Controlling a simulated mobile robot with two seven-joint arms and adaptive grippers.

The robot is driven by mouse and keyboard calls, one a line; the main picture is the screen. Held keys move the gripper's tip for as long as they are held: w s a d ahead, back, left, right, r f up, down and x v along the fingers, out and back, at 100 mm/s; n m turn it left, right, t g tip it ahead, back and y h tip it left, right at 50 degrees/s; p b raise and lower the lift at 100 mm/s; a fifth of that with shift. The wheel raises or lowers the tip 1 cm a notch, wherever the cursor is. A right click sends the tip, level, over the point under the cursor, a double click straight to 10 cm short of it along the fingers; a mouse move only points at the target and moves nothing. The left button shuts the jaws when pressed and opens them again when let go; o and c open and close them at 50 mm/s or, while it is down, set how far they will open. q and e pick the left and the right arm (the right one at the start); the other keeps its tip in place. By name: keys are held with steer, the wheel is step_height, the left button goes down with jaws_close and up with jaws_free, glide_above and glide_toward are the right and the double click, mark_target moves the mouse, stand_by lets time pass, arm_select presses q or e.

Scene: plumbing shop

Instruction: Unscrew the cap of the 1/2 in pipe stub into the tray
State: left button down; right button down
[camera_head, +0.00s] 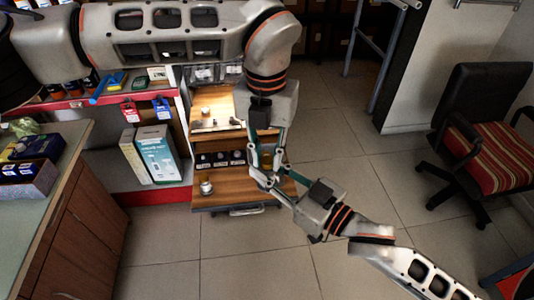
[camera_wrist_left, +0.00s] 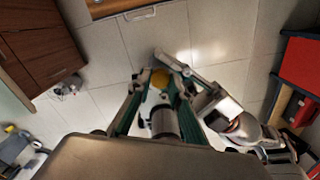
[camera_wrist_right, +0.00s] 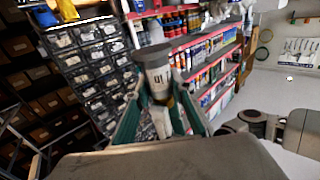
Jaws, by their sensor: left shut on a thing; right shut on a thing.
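In the head view my left gripper (camera_head: 265,172) reaches down and my right gripper (camera_head: 262,178) comes up from the lower right; their fingertips are close together over the wooden tray (camera_head: 235,196). In the right wrist view a grey cylinder (camera_wrist_right: 157,75) with a dark top and a label stands at the green fingers, with a pale silver part (camera_wrist_right: 161,122) between them. In the left wrist view a silver and dark cylinder (camera_wrist_left: 163,122) lies between the fingers. A yellow piece (camera_wrist_left: 158,77) shows near their tips. Which piece is the stub or cap is unclear.
A small silver-topped item (camera_head: 206,187) stands on the tray's left. Behind is a dark rack (camera_head: 220,160) with several round tops and a wooden board (camera_head: 210,101). A counter (camera_head: 60,190) stands at left, a striped chair (camera_head: 490,160) at right. The floor between is clear.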

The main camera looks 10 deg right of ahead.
arm_select(q)
steer(key=n, duration=0.3)
steer(key=shift+w+r+n, duration=0.1)
steer(key=shift+w+n, duration=0.2)
steer(key=n, duration=0.5)
steer(key=shift+a, duration=0.1)
steer(key=n, duration=0.7)
steer(key=shift+s, duration=0.1)
steer(key=n, duration=0.7)
steer(key=shift+s+n, duration=0.1)
steer(key=shift+n, duration=0.2)
steer(key=n, duration=0.5)
steer(key=shift+s+d, duration=0.15)
steer(key=shift+d, duration=0.2)
steer(key=shift+n, duration=0.9)
